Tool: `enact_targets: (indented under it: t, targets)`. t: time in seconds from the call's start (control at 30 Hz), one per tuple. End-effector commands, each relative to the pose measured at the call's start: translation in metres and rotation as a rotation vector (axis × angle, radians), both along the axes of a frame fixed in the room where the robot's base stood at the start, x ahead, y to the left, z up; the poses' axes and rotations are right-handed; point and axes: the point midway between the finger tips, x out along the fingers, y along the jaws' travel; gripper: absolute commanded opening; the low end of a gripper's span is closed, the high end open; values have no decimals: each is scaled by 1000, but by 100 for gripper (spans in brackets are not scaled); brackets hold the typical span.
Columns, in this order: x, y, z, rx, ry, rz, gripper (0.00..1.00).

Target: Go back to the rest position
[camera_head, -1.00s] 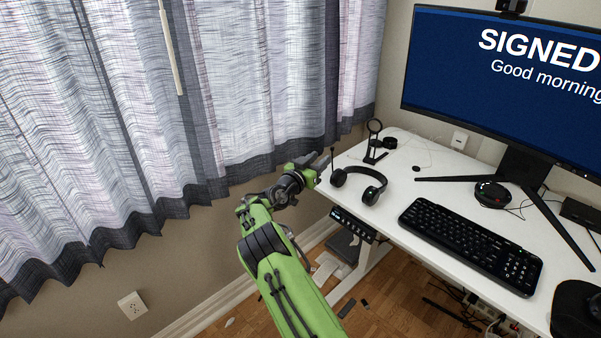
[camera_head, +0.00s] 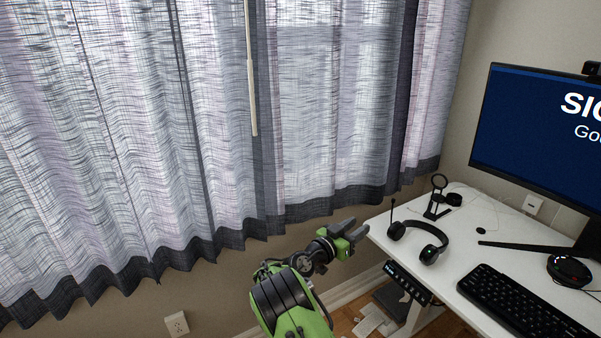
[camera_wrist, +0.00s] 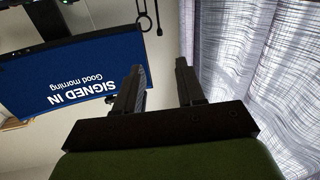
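My gripper (camera_head: 352,236) is at the end of my green arm, just off the left edge of the white desk (camera_head: 462,268). In the wrist view my gripper (camera_wrist: 157,88) shows two dark fingers spread apart with nothing between them. The wrist view sees the monitor (camera_wrist: 75,72) upside down. In the head view the gripper is to the left of the black headphones (camera_head: 428,246) and does not touch them.
A curtain (camera_head: 215,130) hangs behind my arm. A wall outlet (camera_head: 177,323) is low at the left.

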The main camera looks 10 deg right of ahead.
Motion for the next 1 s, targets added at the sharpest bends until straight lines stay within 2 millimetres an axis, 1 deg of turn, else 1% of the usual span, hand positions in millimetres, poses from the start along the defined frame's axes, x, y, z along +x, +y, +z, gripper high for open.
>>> enact_targets:
  t: [0.07, 0.17, 0.2, 0.27, 0.37, 0.4, 0.47, 0.5, 0.57, 0.6, 0.67, 0.7, 0.77, 0.8, 0.9, 1.0]
  targets:
    - [-6, -9, 13, 50, 16, -22, 39]
    - [-23, -24, 33, 186, 87, -52, 39]
    - [-34, -28, 41, 251, 126, -58, 39]
    - [-51, -31, 52, 350, 188, -49, 39]
    - [-86, -26, 69, 499, 294, 3, 39]
    - [-102, -22, 77, 552, 336, 33, 39]
    - [-127, -13, 87, 623, 398, 93, 39]
    - [-145, -5, 94, 663, 440, 141, 39]
    - [-175, 8, 103, 712, 503, 221, 39]
    - [-195, 18, 109, 736, 544, 280, 39]
    - [-227, 34, 115, 759, 605, 372, 39]
    - [-247, 44, 118, 765, 642, 431, 39]
    - [-276, 59, 120, 765, 697, 516, 39]
    - [-294, 68, 120, 758, 730, 568, 39]
    - [-334, 87, 117, 730, 802, 680, 39]
    - [-369, 104, 111, 690, 865, 776, 39]
